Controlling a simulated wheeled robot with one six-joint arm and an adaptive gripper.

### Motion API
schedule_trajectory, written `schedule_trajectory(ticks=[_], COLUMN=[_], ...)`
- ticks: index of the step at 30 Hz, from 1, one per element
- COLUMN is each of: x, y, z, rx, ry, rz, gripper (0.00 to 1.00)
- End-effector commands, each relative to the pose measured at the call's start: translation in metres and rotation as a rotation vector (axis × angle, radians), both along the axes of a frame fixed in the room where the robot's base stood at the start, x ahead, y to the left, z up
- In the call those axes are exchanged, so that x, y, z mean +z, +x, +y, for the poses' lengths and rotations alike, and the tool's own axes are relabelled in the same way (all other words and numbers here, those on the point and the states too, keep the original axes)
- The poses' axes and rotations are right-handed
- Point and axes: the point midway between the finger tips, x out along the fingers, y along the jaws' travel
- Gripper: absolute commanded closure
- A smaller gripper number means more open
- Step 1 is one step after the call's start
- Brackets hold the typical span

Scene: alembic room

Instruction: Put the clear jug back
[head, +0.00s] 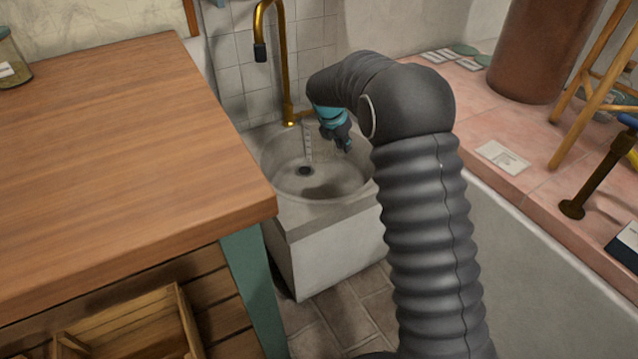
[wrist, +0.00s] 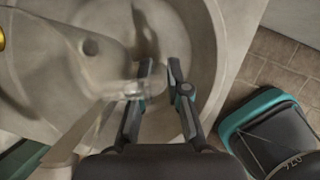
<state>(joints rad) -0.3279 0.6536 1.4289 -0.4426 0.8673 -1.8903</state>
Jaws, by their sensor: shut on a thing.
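The clear jug (head: 308,143) is see-through and hard to make out. Its pale strip of measuring marks shows over the round stone basin (head: 272,160) in the head view. My gripper (head: 344,143) is at the jug's right, over the basin. In the wrist view the jug's faint clear body (wrist: 108,92) lies left of my fingers (wrist: 162,75). My gripper is shut on the jug, seemingly at its handle side. The jug's exact outline and base are too faint to tell.
A brass tap (head: 284,60) rises behind the basin. A wooden worktop (head: 110,150) stands at the left, with a wooden crate (head: 135,325) below it. A pink tiled ledge (head: 530,140) at the right holds a stool and a brown cylinder (head: 540,50).

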Motion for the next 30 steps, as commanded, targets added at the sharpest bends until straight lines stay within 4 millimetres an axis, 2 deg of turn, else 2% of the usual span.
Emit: schedule_trajectory(ticks=[8, 16, 24, 30], x=[-0.04, -0.059, -0.101, -0.116], y=[0.001, 0.001, 0.0, 0.001], z=[0.001, 0.002, 0.003, 0.003], rx=[0.0, 0.002, 0.003, 0.004], ry=[0.004, 0.002, 0.003, 0.002], rz=[-0.008, -0.006, -0.005, -0.007], gripper=[1.0, 1.0, 1.0, 1.0])
